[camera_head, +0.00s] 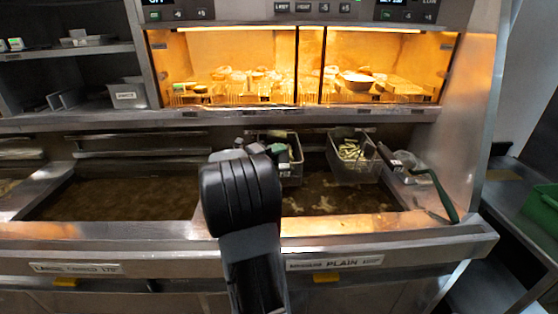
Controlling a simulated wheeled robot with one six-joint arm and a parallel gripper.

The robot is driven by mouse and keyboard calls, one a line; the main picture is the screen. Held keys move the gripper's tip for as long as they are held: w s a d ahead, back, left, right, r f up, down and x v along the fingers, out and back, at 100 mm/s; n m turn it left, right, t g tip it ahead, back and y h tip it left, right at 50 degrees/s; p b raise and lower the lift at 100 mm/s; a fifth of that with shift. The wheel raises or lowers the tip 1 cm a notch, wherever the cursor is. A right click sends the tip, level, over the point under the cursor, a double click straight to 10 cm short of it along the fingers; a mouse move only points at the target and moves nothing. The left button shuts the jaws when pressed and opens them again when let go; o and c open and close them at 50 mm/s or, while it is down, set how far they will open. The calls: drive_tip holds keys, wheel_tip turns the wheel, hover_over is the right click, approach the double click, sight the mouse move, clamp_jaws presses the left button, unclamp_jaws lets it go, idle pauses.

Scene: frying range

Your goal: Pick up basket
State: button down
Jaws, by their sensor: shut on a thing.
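A wire fry basket (291,170) hangs at the back of the fryer vat, in the middle of the view. Its green handle (280,149) points toward me. My gripper (268,150) is at this handle and is shut on it. My black arm link hides most of the gripper and the basket's left side, so the fingertips do not show clearly. A second wire basket (352,170) stands just to the right, with pale fries in it.
Brown oil fills the vat (120,198). A lit warming cabinet (230,70) is above. The steel front ledge (400,233) runs across. A green bin (543,205) is at far right.

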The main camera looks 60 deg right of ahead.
drive_tip(key=shift+r, duration=0.15)
drive_tip(key=shift+r+b, duration=0.4)
drive_tip(key=shift+r, duration=1.25)
drive_tip(key=b+v, duration=0.4)
drive_tip(key=v, duration=1.4)
drive_tip(key=shift+r, duration=0.2)
